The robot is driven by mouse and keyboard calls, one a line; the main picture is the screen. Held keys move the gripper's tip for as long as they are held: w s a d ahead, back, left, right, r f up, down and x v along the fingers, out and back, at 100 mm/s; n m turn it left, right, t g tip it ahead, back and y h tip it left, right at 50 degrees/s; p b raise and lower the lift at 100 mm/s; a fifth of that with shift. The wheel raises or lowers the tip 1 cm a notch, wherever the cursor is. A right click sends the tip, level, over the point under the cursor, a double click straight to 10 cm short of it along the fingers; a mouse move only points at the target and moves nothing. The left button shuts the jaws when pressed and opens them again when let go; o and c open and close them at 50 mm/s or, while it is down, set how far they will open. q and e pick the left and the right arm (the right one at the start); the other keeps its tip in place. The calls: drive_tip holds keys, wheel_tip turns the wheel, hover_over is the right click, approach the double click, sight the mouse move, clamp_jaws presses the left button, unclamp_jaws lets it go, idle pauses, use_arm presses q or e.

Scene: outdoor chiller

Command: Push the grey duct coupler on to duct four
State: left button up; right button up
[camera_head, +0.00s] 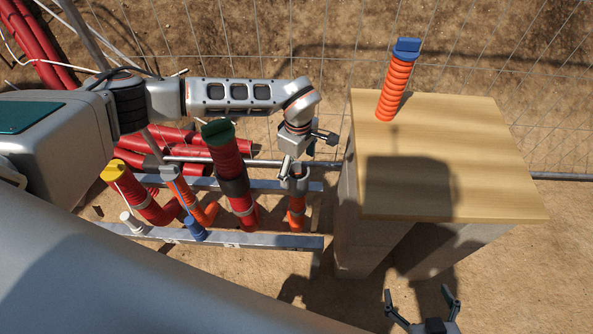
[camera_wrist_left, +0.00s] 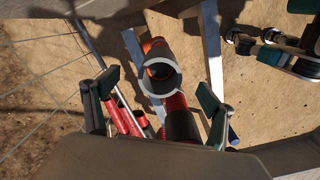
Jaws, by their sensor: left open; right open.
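The grey duct coupler (camera_head: 298,171) sits at the upper end of the orange duct (camera_head: 296,207) on the right of the rack, which I take as duct four. In the left wrist view the coupler is a grey ring (camera_wrist_left: 174,84) with orange duct (camera_wrist_left: 153,46) showing beyond and inside it. How far the coupler is on the duct I cannot tell. My left gripper (camera_head: 306,152) is open just above the coupler; in its wrist view the fingers (camera_wrist_left: 157,90) stand apart on either side of the ring, not touching it. My right gripper (camera_head: 418,294) is open and empty at the bottom edge.
A tall red duct with a green cap (camera_head: 218,131) stands close left of the coupler. A yellow-capped red duct (camera_head: 130,183) and another orange duct (camera_head: 190,195) stand further left. Right is a wooden table (camera_head: 480,165) bearing a blue-capped orange duct (camera_head: 394,90). Wire fence stands behind.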

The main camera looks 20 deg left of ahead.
use_arm(q)
wheel_tip(320, 180, up, 3)
drive_tip(key=shift+p, duration=0.7)
use_arm(e)
drive_tip(key=shift+t, duration=0.4)
drive_tip(key=w+r, duration=0.2)
drive_tip(key=r, duration=0.1)
drive_tip(key=shift+r, duration=0.3)
